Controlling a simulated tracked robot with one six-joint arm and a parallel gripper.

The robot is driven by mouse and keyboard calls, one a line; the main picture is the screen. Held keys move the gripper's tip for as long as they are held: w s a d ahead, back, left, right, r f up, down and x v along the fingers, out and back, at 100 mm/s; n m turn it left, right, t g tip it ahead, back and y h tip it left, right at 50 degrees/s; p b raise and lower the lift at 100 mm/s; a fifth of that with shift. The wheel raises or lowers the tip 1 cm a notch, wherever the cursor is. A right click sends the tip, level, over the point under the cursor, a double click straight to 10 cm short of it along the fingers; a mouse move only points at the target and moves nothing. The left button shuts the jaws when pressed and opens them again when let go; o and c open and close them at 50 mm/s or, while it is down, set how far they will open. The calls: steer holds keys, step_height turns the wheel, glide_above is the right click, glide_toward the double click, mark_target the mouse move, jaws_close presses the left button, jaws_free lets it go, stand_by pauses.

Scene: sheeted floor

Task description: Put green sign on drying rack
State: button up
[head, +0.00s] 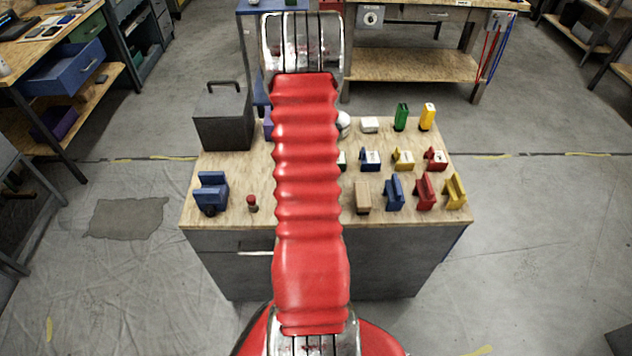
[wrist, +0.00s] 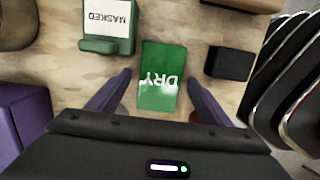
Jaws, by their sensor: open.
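My gripper (wrist: 158,78) is open, with a purple finger on either side of the sign's near part. There is a gap on each side, and whether the sign lies flat or stands is hard to tell. In the head view my arm hides the gripper and this sign. Dark slats with shiny curved edges (wrist: 290,85) fill the right of the wrist view. I cannot tell whether they are the drying rack.
A green block with a white "MASKED" label (wrist: 107,45) is up and left of the sign, and a black block (wrist: 228,63) is to its right. A purple object (wrist: 20,115) is at left. The workbench (head: 240,215) holds a grey box (head: 223,118) and several small coloured blocks.

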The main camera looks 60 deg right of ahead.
steer(key=shift+c, duration=0.2)
steer(key=c, duration=1.2)
step_height(320, 180, up, 10)
stand_by(0.3)
stand_by(0.4)
stand_by(0.5)
